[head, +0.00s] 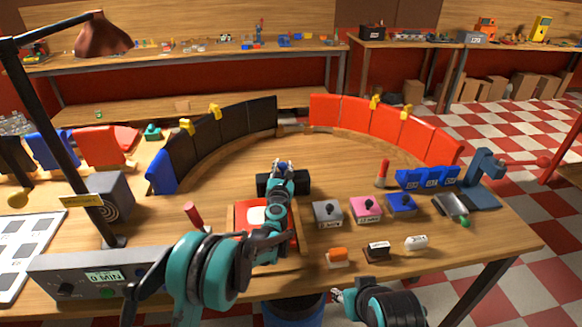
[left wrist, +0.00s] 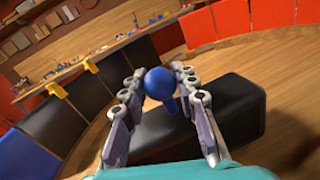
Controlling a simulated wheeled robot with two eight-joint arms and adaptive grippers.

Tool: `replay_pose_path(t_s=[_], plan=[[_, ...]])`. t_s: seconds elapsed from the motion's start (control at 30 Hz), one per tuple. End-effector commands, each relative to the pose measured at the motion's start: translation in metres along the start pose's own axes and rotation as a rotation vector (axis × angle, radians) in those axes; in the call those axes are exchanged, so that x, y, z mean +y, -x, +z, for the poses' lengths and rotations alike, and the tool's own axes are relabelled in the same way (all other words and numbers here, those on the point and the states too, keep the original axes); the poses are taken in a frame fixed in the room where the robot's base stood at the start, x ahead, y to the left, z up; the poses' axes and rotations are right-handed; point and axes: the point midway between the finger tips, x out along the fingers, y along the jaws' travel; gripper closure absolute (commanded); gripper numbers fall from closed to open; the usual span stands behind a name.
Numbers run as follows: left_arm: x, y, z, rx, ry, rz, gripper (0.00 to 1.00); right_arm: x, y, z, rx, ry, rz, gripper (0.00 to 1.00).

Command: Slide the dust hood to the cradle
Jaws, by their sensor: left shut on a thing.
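A dark block with a blue ball knob, which I take as the dust hood (head: 301,182), sits on the wooden table in front of the curved wall of panels. The block also shows in the left wrist view (left wrist: 237,108). My left gripper (head: 282,166) is over it, shut on the blue knob (left wrist: 160,84), with one finger on each side. My left arm hides the block's middle in the head view. I cannot tell for sure which thing is the cradle. My right gripper (head: 338,297) is low at the table's front edge, small and partly hidden.
Black panels (head: 206,135) and red panels (head: 388,125) curve around the back. A red box (head: 243,213) lies under my left arm. Grey, pink and blue switch boxes (head: 365,208) stand to the right. Bare wood lies between the block and the panels.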

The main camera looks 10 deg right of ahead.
Motion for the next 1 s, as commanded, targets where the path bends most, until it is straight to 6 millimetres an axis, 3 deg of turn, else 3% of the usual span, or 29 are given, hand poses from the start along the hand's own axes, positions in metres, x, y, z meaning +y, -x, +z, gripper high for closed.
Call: replay_pose_path(t_s=[0.33,0.37,0.4,0.43,0.77,0.87,1.0], plan=[[0.001,0.000,-0.001,0.000,0.000,-0.001,1.00,0.000,0.000,0.000,0.000,0.000,0.000,0.60],[0.001,0.000,-0.001,0.000,0.000,-0.001,0.64,0.000,0.000,0.000,0.000,0.000,0.000,0.60],[0.001,0.000,-0.001,0.000,0.000,-0.001,0.53,0.000,0.000,0.000,0.000,0.000,0.000,0.60],[0.001,0.000,-0.001,0.000,0.000,-0.001,0.49,0.000,0.000,0.000,0.000,0.000,0.000,0.60],[0.001,0.003,0.000,0.000,0.000,-0.001,0.49,0.000,0.000,0.000,0.000,0.000,0.000,0.60],[0.001,0.013,0.000,0.000,0.000,-0.001,0.49,0.000,0.000,0.000,0.000,0.000,0.000,0.60],[0.001,0.040,0.000,0.000,0.000,-0.001,0.49,0.000,0.000,0.000,0.000,0.000,0.000,0.60]])
